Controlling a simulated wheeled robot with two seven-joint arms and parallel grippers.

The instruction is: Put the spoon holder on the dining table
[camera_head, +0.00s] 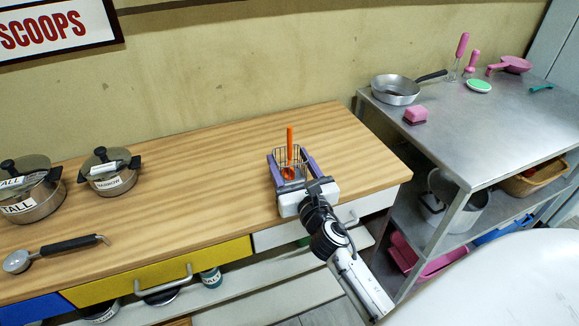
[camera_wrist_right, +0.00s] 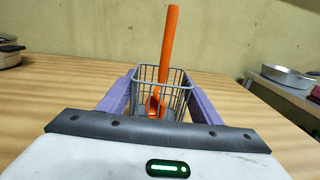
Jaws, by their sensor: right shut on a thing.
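The spoon holder (camera_head: 281,157) is a small grey wire basket with an orange spoon (camera_head: 290,145) standing upright in it. My right gripper (camera_head: 289,164) has its purple fingers on the two sides of the basket, shut on it. In the right wrist view the holder (camera_wrist_right: 178,83) is between the fingers, with the orange spoon (camera_wrist_right: 168,45) leaning slightly. The holder is at or just above the wooden table (camera_head: 225,185), near its right part; I cannot tell whether it touches. My left gripper is not in view.
Two lidded pots (camera_head: 110,172) and a scoop with a black handle (camera_head: 55,252) are on the left of the table. A metal counter (camera_head: 465,120) at the right holds a pan (camera_head: 396,90), a pink sponge (camera_head: 415,114) and pink utensils. The table's middle is clear.

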